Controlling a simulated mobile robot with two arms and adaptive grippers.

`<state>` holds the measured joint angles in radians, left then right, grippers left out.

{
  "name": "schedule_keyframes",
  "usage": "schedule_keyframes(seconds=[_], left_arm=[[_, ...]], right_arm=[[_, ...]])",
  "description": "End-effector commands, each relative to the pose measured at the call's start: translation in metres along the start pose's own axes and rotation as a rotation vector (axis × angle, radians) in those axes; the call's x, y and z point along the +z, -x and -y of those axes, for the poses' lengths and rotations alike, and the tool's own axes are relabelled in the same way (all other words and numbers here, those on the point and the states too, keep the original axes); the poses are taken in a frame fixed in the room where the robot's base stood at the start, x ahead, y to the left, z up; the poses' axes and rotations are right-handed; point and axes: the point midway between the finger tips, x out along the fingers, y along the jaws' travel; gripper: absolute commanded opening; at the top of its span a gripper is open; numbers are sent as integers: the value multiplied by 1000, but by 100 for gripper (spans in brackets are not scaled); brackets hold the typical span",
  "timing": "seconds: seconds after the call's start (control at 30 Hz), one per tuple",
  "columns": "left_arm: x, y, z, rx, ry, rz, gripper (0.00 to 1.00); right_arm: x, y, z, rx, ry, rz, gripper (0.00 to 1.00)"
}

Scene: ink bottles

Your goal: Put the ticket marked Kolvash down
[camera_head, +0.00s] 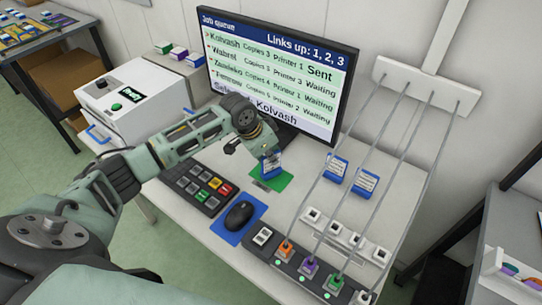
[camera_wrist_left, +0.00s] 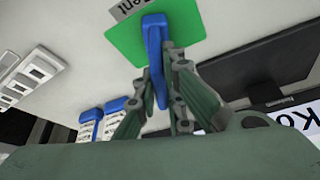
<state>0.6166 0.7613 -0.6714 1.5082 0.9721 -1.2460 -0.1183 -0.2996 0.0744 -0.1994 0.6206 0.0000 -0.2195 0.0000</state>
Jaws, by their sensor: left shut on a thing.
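My left gripper (camera_head: 266,150) is shut on a blue ticket with a white written face (camera_head: 271,166), in the middle of the head view. The writing on it is too small to read. The ticket is upright over the green mat (camera_head: 286,180); I cannot tell whether its lower edge touches the mat. In the left wrist view the blue ticket (camera_wrist_left: 155,50) is between the fingers, in front of the green mat (camera_wrist_left: 190,22). My right gripper is out of view.
The monitor (camera_head: 280,70) behind lists Kolvash as Sent. Two other blue tickets (camera_head: 336,168) (camera_head: 365,182) stand to the right among hanging grey cables. A button panel (camera_head: 198,188), a mouse (camera_head: 239,215) and a row of coloured plugs (camera_head: 310,267) are in front. A white printer (camera_head: 125,105) is left.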

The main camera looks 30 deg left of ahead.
Motion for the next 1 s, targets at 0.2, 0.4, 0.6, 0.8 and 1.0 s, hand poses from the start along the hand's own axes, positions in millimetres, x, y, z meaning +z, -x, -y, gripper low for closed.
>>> schedule_keyframes(seconds=[0.2, 0.4, 0.6, 0.8, 1.0], left_arm=[[1, -4, 0, 0, 0, -1, 10], [1, -4, 0, 0, 0, 0, 28], [1, -4, 0, 0, 0, 0, 28], [-1, 3, 1, -1, 0, -1, 28], [-1, 38, 1, -4, -2, -3, 28]], right_arm=[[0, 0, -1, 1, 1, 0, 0], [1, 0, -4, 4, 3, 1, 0], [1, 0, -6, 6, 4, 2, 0], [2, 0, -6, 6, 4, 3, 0], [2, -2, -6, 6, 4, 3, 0]])
